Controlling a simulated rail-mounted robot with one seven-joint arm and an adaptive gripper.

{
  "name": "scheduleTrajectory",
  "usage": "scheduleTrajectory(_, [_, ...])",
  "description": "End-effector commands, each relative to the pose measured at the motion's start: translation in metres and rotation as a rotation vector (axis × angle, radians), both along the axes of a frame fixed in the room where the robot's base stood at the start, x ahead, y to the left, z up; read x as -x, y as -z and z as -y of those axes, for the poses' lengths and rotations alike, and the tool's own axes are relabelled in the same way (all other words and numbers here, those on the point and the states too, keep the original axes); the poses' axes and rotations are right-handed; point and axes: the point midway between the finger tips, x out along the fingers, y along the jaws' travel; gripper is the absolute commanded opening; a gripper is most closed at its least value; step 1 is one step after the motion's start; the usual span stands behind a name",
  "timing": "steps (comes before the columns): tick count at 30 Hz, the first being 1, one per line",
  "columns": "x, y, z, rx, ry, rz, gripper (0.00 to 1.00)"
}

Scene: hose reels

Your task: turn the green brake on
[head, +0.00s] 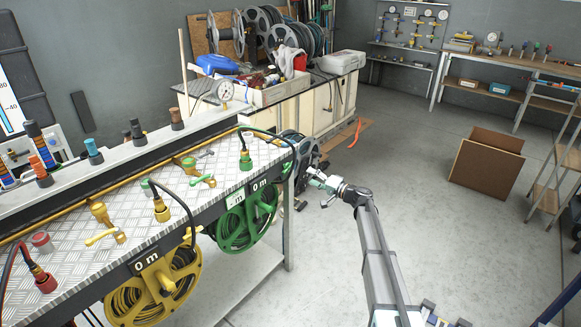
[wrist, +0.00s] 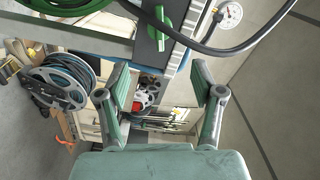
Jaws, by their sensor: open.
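The green reel (head: 245,222) hangs under the front edge of the metal-topped bench, below a "0 m" display and beside a green-and-white part (head: 235,199). A green-handled tap (head: 203,180) and a green hose fitting (head: 245,158) are on the bench top. I cannot tell for certain which green part is the brake. A green part on a dark panel (wrist: 161,20) shows at the top of the wrist view. My gripper (head: 320,187) is to the right of the green reel, apart from it. In the wrist view its fingers (wrist: 160,80) are spread and empty.
A yellow reel (head: 155,290) hangs left of the green one. A black hose (wrist: 230,48) arcs across the upper wrist view. A grey reel (wrist: 57,88) shows at left there.

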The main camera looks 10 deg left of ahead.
Motion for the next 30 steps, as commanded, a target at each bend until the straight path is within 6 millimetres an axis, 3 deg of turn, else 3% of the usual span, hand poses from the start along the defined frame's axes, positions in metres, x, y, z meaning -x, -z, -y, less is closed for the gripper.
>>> scheduleTrajectory(9, [-0.037,-0.002,-0.056,-0.001,-0.002,-0.002,0.67])
scheduleTrajectory(15, [-0.054,-0.001,-0.083,0.001,-0.001,-0.002,0.67])
scheduleTrajectory(21, [-0.063,0.000,-0.097,0.000,0.001,-0.001,0.67])
scheduleTrajectory(30, [-0.064,0.000,-0.101,0.000,0.001,-0.001,0.67])
